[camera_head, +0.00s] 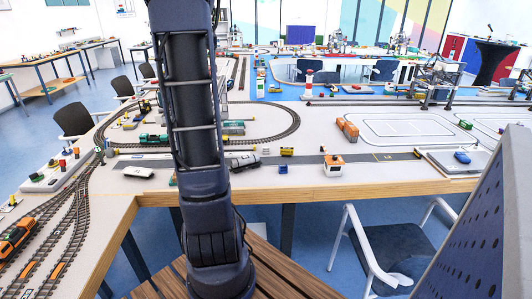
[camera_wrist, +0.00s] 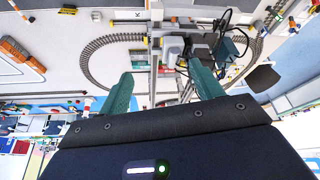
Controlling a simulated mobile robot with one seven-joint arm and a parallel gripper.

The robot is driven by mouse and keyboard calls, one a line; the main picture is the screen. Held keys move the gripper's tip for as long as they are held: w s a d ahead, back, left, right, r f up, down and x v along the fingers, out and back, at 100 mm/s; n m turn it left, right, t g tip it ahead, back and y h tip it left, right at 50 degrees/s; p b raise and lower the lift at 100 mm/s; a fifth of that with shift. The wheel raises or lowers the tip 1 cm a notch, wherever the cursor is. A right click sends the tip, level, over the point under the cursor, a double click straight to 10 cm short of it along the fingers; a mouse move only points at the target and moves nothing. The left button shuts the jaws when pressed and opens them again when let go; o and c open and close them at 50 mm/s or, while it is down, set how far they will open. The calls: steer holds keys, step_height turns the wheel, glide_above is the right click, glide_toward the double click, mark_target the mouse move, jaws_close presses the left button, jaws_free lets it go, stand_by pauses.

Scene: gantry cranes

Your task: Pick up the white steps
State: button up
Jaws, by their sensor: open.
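I cannot pick out the white steps for certain in either view. My gripper (camera_wrist: 164,76) shows in the wrist view with its two green fingers spread wide and nothing held between them. It is above the model layout, with a grey rail or post and dark machinery seen beyond and between the fingers. In the head view my arm stands upright in the middle and hides part of the layout behind it; the gripper is not visible there.
A long white table (camera_head: 113,191) carries model tracks, an orange train (camera_head: 17,237), a white vehicle (camera_head: 138,172), a silver tank wagon (camera_head: 244,161) and a small orange-and-white building (camera_head: 333,165). A white-framed chair (camera_head: 385,246) stands at the front right. A dotted panel (camera_head: 480,245) fills the right edge.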

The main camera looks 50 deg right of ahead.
steer(key=d+f+m, duration=0.1)
steer(key=d+f, duration=0.1)
steer(key=d, duration=0.7)
steer(key=d+f+m, duration=0.1)
steer(key=d+f, duration=0.1)
steer(key=d, duration=0.7)
steer(key=m+h, duration=0.1)
glide_above(266, 150)
steer(key=s+a, duration=0.3)
step_height(266, 150, down, 4)
steer(key=f, duration=0.1)
steer(key=shift+g, duration=0.4)
steer(key=shift+w+d+f, duration=0.5)
steer(key=shift+w+f, duration=0.05)
steer(key=shift+f, duration=7.4)
steer(key=shift+w+d+f, duration=0.5)
steer(key=shift+d+f, duration=0.05)
steer(key=shift+f, duration=7.35)
steer(key=shift+w+d+f, duration=0.5)
steer(key=shift+w+f, duration=0.05)
steer(key=shift+f, duration=7.4)
steer(key=c, duration=1.1)
